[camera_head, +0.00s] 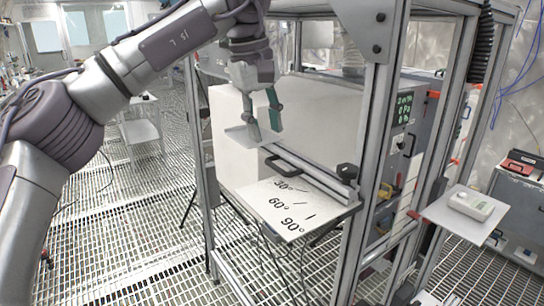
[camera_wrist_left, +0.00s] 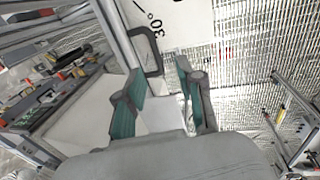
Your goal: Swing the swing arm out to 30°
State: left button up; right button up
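The swing arm (camera_head: 312,175) is a grey metal bar lying along the back edge of a white angle plate (camera_head: 318,217) marked 30°, 60° and 90°. A black loop handle (camera_head: 276,164) sits at its left end, and a black block (camera_head: 347,172) is at its right end. My left gripper (camera_head: 263,124) is above the handle, pointing down, with its teal fingers apart and nothing between them. In the left wrist view the handle (camera_wrist_left: 152,50) lies just beyond the open fingertips (camera_wrist_left: 159,70), with the 30° mark beside it. My right gripper is not in view.
Upright metal frame posts (camera_head: 370,150) stand right of the plate. A white box (camera_head: 228,125) is behind the gripper. A side shelf (camera_head: 440,214) holds a small white device (camera_head: 471,203). The grating floor (camera_head: 130,240) at left is mostly clear.

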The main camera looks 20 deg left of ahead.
pick_arm(q)
send_over(274, 166)
jog(key=f, duration=0.4)
jog(key=shift+s+a+f, duration=0.15)
jog(key=shift+s+a, duration=0.1)
jog(key=shift+p+x, duration=0.45)
jog(key=shift+x, duration=0.75)
jog(key=shift+f, duration=0.65)
jog(key=shift+w+f, duration=0.1)
jog(key=shift+c, duration=0.5)
jog(key=c, duration=0.5)
grip_shut()
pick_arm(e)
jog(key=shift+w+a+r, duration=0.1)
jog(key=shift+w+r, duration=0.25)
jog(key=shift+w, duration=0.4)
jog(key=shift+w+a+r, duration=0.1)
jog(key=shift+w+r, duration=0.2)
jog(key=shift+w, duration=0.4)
